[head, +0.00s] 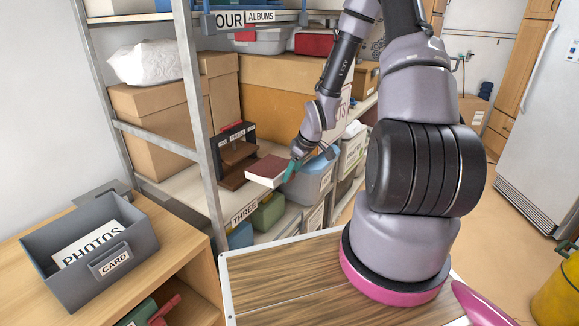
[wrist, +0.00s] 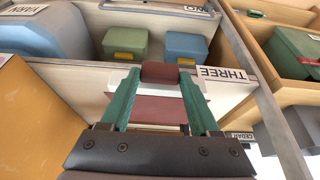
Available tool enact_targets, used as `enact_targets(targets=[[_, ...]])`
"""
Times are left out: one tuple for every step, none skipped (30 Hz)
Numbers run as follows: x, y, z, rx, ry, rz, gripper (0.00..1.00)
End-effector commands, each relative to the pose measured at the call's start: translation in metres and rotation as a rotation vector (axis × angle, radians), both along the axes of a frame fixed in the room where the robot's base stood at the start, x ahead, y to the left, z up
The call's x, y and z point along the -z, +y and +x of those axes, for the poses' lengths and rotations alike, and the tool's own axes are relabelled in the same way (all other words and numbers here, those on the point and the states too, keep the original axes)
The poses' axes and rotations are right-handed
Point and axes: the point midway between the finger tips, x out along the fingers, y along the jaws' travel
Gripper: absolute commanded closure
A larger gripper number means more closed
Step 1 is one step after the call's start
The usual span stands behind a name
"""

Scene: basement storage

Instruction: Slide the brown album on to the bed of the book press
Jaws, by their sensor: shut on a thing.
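The brown album (head: 270,166) has a dark red-brown cover and white page edges. My gripper (head: 293,168) is shut on its right end, and the album juts left in front of the press, above the shelf edge. In the wrist view, the album (wrist: 155,110) lies between the two teal fingers of my gripper (wrist: 159,78). The book press (head: 237,155) is a small brown wooden frame with a black and red top, standing on the shelf left of the album. Its bed is low in the frame and partly hidden. A narrow gap seems to separate album and press.
A metal shelf post (head: 200,120) stands left of the press. Cardboard boxes (head: 150,125) are behind it, and a blue-grey bin (head: 312,180) is close to the right of my gripper. The shelf edge has a THREE label (head: 244,213). Lidded boxes (wrist: 185,46) sit on a lower shelf.

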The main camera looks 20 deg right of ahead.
Motion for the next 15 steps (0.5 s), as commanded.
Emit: enact_targets(targets=[[0.0,0.001,0.001,-0.001,-0.001,0.0,0.78],[0.001,0.002,0.002,-0.001,-0.001,0.0,0.78],[0.002,0.003,0.003,-0.001,-0.001,0.0,0.78],[0.003,0.004,0.004,-0.001,-0.001,0.0,0.78],[0.003,0.005,0.005,-0.001,-0.001,0.0,0.78],[0.004,0.006,0.007,-0.001,-0.001,0.0,0.78],[0.005,0.007,0.009,-0.001,-0.002,0.001,0.78],[0.007,0.009,0.01,-0.002,-0.002,0.001,0.78],[0.008,0.011,0.012,-0.002,-0.001,0.0,0.78],[0.009,0.012,0.014,-0.002,-0.001,0.001,0.78],[0.011,0.013,0.015,-0.001,0.0,0.001,0.78],[0.012,0.015,0.018,0.0,-0.001,0.001,0.78],[0.013,0.016,0.019,0.0,-0.001,0.001,0.78],[0.014,0.017,0.021,-0.001,-0.001,0.0,0.78],[0.016,0.019,0.023,-0.002,-0.001,0.0,0.78]])
